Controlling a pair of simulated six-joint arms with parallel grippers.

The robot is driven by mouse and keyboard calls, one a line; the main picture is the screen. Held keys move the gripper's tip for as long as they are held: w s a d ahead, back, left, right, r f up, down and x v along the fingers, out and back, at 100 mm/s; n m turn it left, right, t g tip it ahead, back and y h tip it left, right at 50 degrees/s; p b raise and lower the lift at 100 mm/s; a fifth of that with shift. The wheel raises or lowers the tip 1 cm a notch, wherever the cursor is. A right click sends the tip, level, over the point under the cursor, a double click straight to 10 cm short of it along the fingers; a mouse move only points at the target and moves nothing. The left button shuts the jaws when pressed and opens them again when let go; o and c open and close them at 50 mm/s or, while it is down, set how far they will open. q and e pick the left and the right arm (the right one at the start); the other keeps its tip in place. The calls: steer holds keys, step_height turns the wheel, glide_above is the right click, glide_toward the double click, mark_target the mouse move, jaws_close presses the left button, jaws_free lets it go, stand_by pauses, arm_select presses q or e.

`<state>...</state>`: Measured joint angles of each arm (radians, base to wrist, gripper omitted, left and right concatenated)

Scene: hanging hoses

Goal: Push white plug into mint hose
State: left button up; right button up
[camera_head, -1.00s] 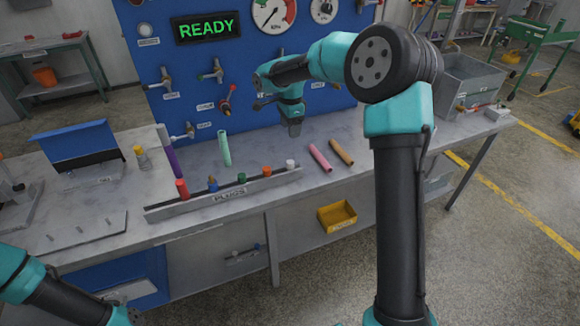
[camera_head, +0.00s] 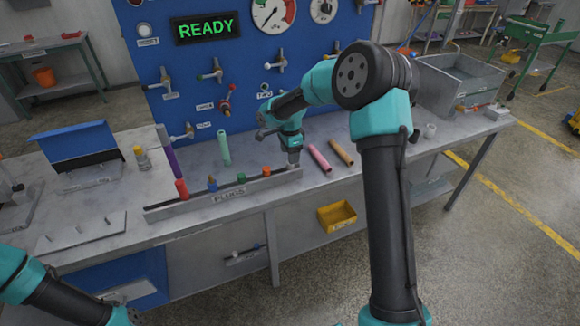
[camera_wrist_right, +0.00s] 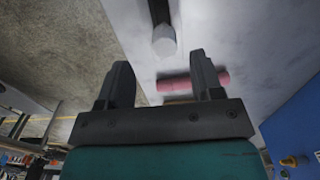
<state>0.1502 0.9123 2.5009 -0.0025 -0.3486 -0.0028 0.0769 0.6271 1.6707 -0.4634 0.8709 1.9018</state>
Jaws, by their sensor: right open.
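The white plug (camera_wrist_right: 164,42) shows in the right wrist view as a pale round end at the plug rack's end, just beyond my fingertips and roughly between their lines. In the head view my right gripper largely hides it. My right gripper (camera_head: 294,160) is above the right end of the rack, pointing down. Its fingers are apart and empty in the right wrist view (camera_wrist_right: 160,60). The mint hose (camera_head: 224,149) stands nearly upright on the bench behind the rack. My left arm shows at the lower left of the head view; its gripper is out of the picture.
The plug rack (camera_head: 228,196) holds red, blue, green and orange plugs to the left. A pink hose (camera_head: 320,158) and an orange-brown hose (camera_head: 341,152) lie to the right. A purple hose (camera_head: 169,155) stands at left. The blue panel (camera_head: 190,75) rises behind.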

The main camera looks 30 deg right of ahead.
mark_target(290, 167)
steer(key=shift+w+d+f, duration=0.1)
steer(key=shift+f, duration=1.2)
steer(key=shift+w+d+f, duration=0.1)
steer(key=shift+f, duration=1.2)
steer(key=shift+c, duration=0.2)
steer(key=c, duration=0.9)
steer(key=shift+r, duration=0.1)
steer(key=shift+c, duration=0.2)
